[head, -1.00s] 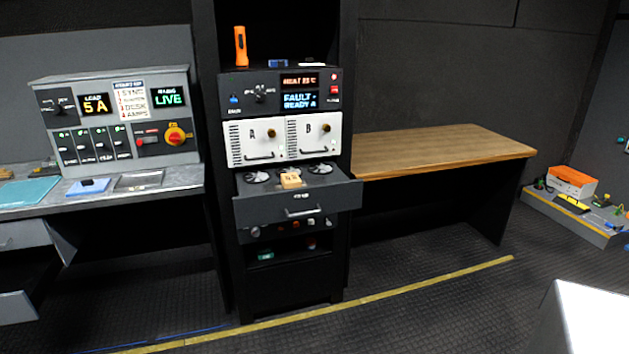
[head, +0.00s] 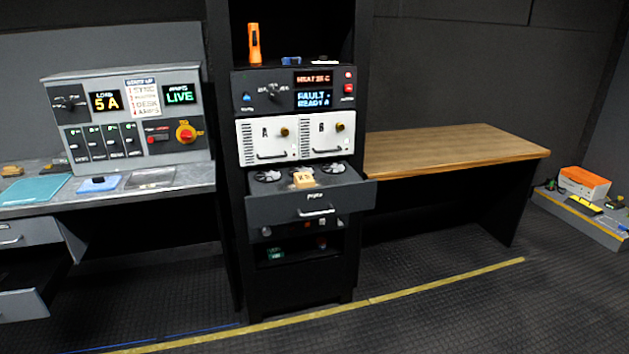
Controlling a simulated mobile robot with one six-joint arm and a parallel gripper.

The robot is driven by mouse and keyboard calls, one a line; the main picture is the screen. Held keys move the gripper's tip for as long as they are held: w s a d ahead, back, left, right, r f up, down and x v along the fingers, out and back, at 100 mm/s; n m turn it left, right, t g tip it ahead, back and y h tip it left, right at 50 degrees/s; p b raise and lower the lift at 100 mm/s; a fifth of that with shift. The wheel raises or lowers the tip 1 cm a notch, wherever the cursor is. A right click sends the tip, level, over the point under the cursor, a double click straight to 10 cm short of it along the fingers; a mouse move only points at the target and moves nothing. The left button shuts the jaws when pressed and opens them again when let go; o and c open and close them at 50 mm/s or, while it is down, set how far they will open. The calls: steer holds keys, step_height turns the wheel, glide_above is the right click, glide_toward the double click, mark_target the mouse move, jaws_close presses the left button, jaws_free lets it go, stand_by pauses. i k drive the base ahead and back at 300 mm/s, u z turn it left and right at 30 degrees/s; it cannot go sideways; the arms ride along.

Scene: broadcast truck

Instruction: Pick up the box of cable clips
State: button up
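I cannot tell for sure which thing is the box of cable clips. Small candidates in the head view are a tan block with dark marks (head: 303,180) in the open rack drawer (head: 312,207), a small blue item (head: 291,61) on the rack's upper shelf, and a small green item (head: 275,254) on its low shelf. No label on them is readable. My gripper is not in view.
The black rack stands mid-view, its drawer sticking out. A wooden table (head: 450,150) at right is bare. A grey bench (head: 120,192) with a control panel (head: 130,122) and open drawers is at left. An orange-topped box (head: 584,183) sits far right. Front floor is clear.

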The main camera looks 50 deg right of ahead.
mark_target(304, 180)
steer(key=u, duration=0.1)
steer(key=i, duration=1)
steer(key=z, duration=0.05)
